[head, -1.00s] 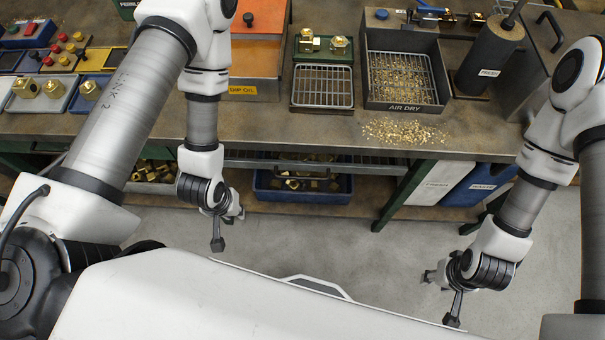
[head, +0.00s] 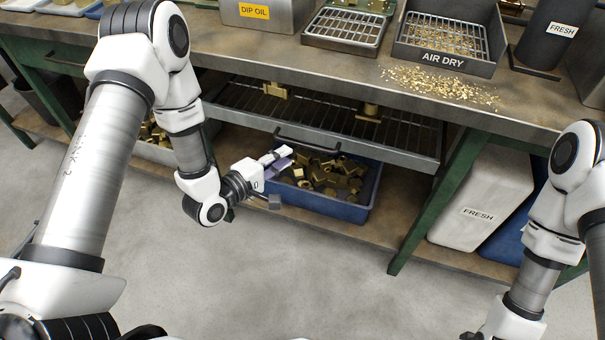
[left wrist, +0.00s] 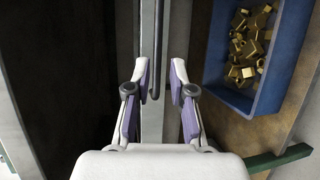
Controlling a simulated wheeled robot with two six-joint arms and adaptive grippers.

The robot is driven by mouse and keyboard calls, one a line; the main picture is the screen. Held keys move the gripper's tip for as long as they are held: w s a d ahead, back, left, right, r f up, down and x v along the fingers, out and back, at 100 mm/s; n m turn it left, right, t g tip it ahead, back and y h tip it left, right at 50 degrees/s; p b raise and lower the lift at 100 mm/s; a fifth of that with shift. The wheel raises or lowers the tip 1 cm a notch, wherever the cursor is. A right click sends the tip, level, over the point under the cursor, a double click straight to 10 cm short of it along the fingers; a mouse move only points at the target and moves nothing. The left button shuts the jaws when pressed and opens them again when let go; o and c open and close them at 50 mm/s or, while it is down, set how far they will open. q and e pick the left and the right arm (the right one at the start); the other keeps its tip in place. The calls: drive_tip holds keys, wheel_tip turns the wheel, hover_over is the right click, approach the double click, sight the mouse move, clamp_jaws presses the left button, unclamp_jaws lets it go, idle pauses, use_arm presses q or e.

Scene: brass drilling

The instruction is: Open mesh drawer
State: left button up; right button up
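The mesh drawer (head: 405,147) is a wire-grid tray with a grey front rail under the bench top. Two brass pieces stand on its grid. Its dark bar handle (head: 307,142) runs along the front and also shows in the left wrist view (left wrist: 157,50). My left gripper (head: 279,160) is at the handle's left end, just below and in front of it. In the left wrist view, its two purple-padded fingers (left wrist: 162,90) are apart with nothing held; the handle's near end lies ahead, between their lines.
A green bench leg (head: 425,215) and a white container labelled FRESH (head: 478,208) stand to the right. Open floor (head: 270,270) lies in front.

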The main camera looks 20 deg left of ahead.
sight(302, 146)
use_arm(q)
drive_tip(key=x, duration=0.7)
drive_tip(key=shift+w+d+r, duration=0.1)
drive_tip(key=shift+w+d, duration=0.1)
drive_tip(key=shift+w, duration=0.1)
clamp_jaws()
